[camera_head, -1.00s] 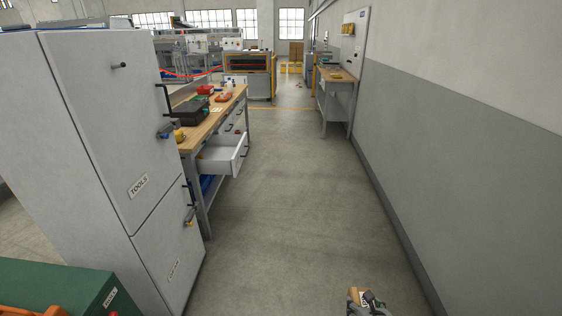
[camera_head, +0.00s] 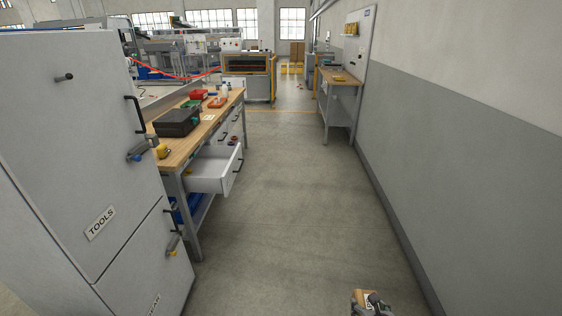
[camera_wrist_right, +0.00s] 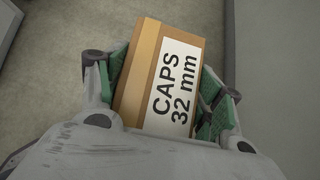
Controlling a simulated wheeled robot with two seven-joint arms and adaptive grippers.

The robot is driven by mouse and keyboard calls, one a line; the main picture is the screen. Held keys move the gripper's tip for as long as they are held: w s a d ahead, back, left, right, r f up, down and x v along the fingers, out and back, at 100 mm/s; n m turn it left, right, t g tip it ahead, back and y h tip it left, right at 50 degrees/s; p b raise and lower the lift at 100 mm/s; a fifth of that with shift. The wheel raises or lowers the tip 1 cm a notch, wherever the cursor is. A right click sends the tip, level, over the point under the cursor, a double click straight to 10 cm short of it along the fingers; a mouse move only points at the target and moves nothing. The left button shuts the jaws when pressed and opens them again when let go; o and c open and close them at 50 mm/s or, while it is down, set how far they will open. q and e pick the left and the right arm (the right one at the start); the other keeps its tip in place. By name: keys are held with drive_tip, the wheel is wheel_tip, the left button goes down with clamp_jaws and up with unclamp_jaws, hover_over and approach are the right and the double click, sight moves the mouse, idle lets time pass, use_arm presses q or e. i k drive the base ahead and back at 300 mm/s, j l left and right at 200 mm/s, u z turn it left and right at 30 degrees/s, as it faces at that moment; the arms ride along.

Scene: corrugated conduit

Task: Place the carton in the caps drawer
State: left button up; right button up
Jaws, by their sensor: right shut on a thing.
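A small brown carton (camera_wrist_right: 146,70) with a white label reading "CAPS 32 mm" is between the green-padded fingers of my right gripper (camera_wrist_right: 165,92) in the right wrist view. The gripper is shut on it. In the head view, the carton (camera_head: 359,299) and my right gripper (camera_head: 372,303) show at the bottom edge, over the floor. An open white drawer (camera_head: 208,178) sticks out from the workbench on the left, well ahead of the gripper. No label on this drawer can be read. My left gripper is not in view.
A grey cabinet (camera_head: 75,150) marked TOOLS stands close on the left. The workbench (camera_head: 190,142) beyond it carries a black case (camera_head: 177,122) and a red item (camera_head: 198,94). The aisle floor (camera_head: 280,190) is clear up to the wall on the right. Another bench (camera_head: 341,76) stands ahead right.

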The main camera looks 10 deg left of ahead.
sight(217, 167)
drive_tip(key=i, duration=1.05)
drive_tip(key=i+l+u, duration=0.15)
drive_tip(key=i, duration=0.85)
drive_tip(key=i+l+u, duration=0.15)
drive_tip(key=i+u, duration=0.25)
drive_tip(key=i+l+u, duration=0.35)
drive_tip(key=i, duration=0.25)
drive_tip(key=i+l+u, duration=0.4)
drive_tip(key=i, duration=0.05)
